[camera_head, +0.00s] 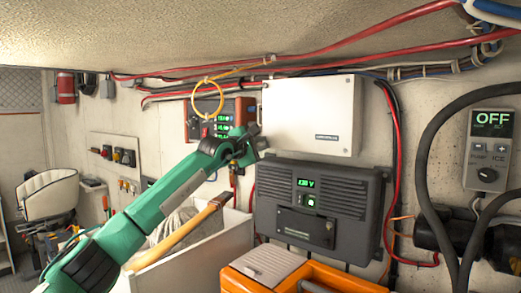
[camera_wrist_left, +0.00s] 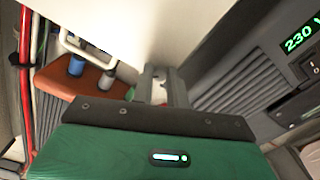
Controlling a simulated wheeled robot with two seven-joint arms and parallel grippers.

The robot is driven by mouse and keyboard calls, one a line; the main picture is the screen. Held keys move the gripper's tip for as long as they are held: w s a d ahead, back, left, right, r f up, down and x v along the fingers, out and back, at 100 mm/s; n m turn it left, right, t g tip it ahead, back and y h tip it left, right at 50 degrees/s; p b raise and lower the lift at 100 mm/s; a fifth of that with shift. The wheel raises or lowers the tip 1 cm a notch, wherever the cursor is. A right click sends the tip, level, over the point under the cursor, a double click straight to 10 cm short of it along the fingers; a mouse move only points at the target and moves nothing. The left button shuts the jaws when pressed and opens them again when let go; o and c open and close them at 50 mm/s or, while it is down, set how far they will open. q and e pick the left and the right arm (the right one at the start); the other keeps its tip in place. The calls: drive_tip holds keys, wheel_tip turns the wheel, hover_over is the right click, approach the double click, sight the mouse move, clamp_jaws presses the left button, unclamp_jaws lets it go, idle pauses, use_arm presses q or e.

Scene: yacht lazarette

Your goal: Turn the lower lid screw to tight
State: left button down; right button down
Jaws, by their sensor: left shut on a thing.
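The white lid box (camera_head: 312,115) is fixed to the wall, with its lid closed. Its pale face also shows in the left wrist view (camera_wrist_left: 185,35). My left gripper (camera_head: 262,146) reaches the box's lower left corner. Its two fingers (camera_wrist_left: 165,85) are close together at the box's edge, shut on the lower lid screw. The screw itself is hidden by the fingers, so its turn position cannot be seen. My right gripper is not in view.
A dark ribbed unit (camera_head: 345,192) reading 230 V sits just under the box. A red-framed display panel (camera_head: 241,112) is close on the left. Red cables (camera_head: 392,125) run above and right. An orange case (camera_head: 340,279) and a wooden handle (camera_head: 180,242) lie below.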

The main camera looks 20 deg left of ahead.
use_arm(q)
drive_tip(key=m, duration=0.4)
drive_tip(key=shift+m, duration=1.9)
drive_tip(key=shift+f, duration=0.1)
drive_tip(key=c, duration=1.4)
unclamp_jaws()
drive_tip(key=shift+o, duration=0.2)
drive_tip(key=shift+s+a+f+b, duration=0.1)
drive_tip(key=shift+s+a+b, duration=0.05)
drive_tip(key=shift+s+b, duration=0.3)
drive_tip(key=b+v, duration=0.6)
drive_tip(key=v, duration=0.6)
drive_tip(key=shift+s, duration=0.35)
